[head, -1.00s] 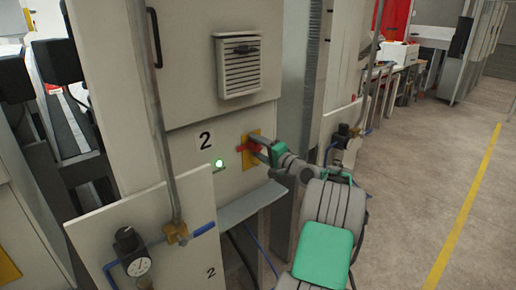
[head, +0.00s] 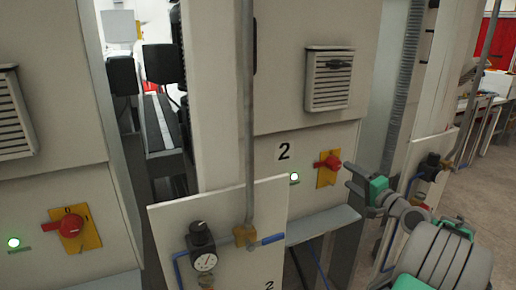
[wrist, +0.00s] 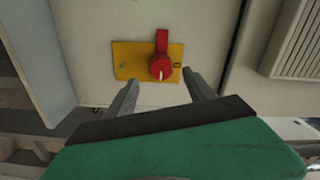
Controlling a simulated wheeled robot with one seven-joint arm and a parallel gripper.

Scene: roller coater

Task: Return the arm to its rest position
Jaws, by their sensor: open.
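My gripper (head: 349,179) is at the right in the head view, a little to the right of the red rotary switch (head: 328,163) on its yellow plate (head: 326,180), beside the number 2. In the wrist view my gripper (wrist: 160,88) is open and empty, with its two fingers apart. The red switch (wrist: 161,66) and its yellow plate (wrist: 128,58) are beyond the fingertips there, not gripped. My arm, with green and grey parts, fills the lower right of the head view.
A panel with a pressure gauge (head: 206,262) and blue pipe stands in front at centre. A vertical pipe (head: 248,120) rises beside it. Another red switch (head: 71,226) and a lit green lamp (head: 13,243) are at left. Open floor (head: 497,185) shows at far right.

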